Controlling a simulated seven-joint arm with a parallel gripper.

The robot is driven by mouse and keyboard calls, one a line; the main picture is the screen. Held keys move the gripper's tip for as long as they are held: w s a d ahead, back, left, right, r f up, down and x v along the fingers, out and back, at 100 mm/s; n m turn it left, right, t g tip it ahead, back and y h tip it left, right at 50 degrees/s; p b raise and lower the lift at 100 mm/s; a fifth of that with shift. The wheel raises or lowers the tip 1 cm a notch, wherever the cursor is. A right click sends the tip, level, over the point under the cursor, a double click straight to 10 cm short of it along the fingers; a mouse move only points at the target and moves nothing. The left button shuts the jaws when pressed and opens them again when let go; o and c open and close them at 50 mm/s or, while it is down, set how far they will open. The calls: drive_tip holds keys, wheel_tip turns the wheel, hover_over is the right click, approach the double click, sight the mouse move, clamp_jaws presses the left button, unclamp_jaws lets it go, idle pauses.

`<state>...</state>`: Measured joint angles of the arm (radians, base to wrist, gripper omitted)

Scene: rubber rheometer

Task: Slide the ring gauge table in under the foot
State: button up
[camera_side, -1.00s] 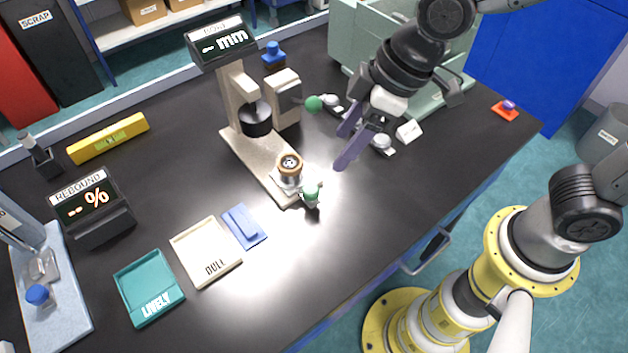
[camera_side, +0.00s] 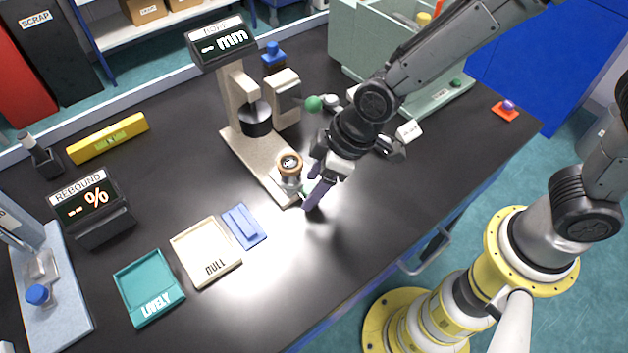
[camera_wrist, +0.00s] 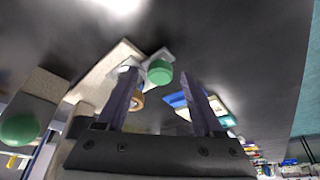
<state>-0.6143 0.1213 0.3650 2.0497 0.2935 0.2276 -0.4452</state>
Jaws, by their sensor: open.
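The ring gauge table (camera_side: 289,183) sits at the front end of the beige gauge base (camera_side: 252,165), with a copper-coloured ring (camera_side: 290,162) on top. The black foot (camera_side: 255,120) hangs from the gauge's column behind it, and the table stands out in front of the foot. The table's green knob (camera_wrist: 160,72) shows between my fingertips in the wrist view; in the side view my fingers mostly hide it. My gripper (camera_side: 313,186) is open, its fingers to either side of the knob. I cannot tell whether either finger touches it.
A second green knob (camera_side: 314,103) sticks out from the gauge's side, near my arm. A blue block (camera_side: 244,226), a cream DULL tray (camera_side: 181,249) and a teal LIVELY tray (camera_side: 128,293) lie front left. The dark bench front right of my gripper is clear.

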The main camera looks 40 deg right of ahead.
drive_tip(key=shift+c, duration=0.3)
clamp_jaws()
idle(1.1)
